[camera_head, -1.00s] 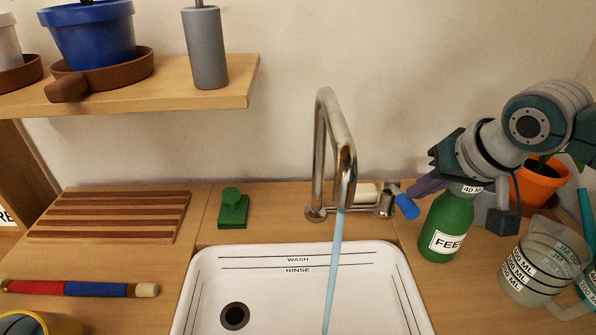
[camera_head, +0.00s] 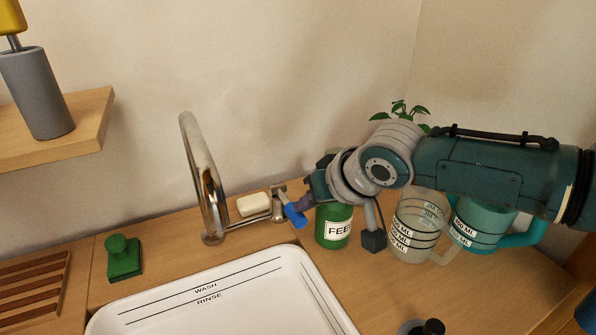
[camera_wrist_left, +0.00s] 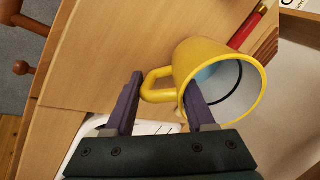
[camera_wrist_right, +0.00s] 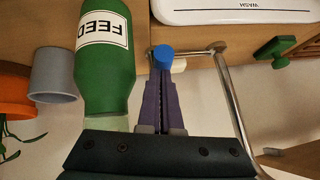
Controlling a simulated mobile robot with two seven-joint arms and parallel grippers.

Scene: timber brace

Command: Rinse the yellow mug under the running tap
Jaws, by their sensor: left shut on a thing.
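The yellow mug (camera_wrist_left: 188,62) shows in the left wrist view, with its open mouth toward the lower right. My left gripper (camera_wrist_left: 165,95) is shut on the mug, its fingers either side of the handle (camera_wrist_left: 150,88); the exact contact is unclear. The mug and left gripper are outside the head view. The metal tap (camera_head: 203,180) stands behind the white sink (camera_head: 290,262), and no water stream shows from its spout. My right gripper (camera_head: 303,204) is at the tap's blue lever end (camera_head: 294,217). Its fingers look shut, tips at the blue end (camera_wrist_right: 163,54).
A green FEED bottle (camera_head: 334,228) stands close beside my right gripper. A clear measuring jug (camera_head: 412,236) and a teal jug (camera_head: 480,225) are to its right.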

